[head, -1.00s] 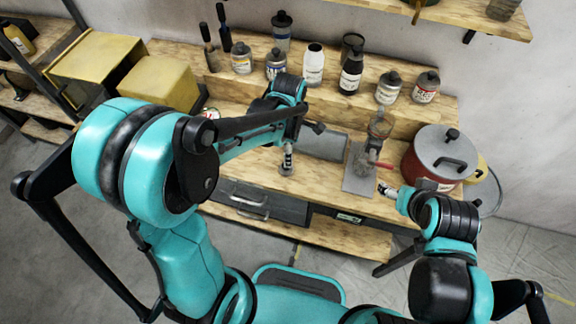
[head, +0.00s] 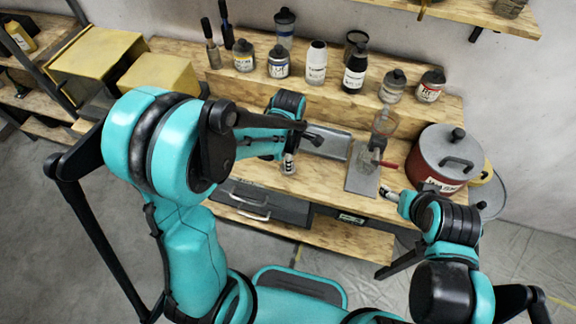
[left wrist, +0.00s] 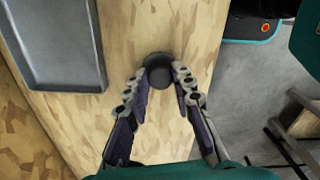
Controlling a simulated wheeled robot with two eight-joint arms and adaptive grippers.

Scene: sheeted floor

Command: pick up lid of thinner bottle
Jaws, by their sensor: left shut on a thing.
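A dark round lid (left wrist: 158,72) lies near the edge of the wooden worktop in the left wrist view, between my left gripper's fingertips. My left gripper (left wrist: 160,78) is shut on it, pointing down; the gripper also shows in the head view (head: 289,166), where the fingers hide most of the lid. Several bottles and jars stand on the raised shelf, among them a black bottle with a white label (head: 355,70). The labels are too small to tell which is thinner. My right gripper (head: 387,192) is by the worktop's right front; its finger opening is unclear.
A grey tray (head: 327,145) lies behind the left gripper. A glass-like item with a red handle (head: 378,143) stands on a grey plate (head: 362,181). A red pot (head: 427,169) is at the right. Yellow boxes (head: 160,82) are at the left.

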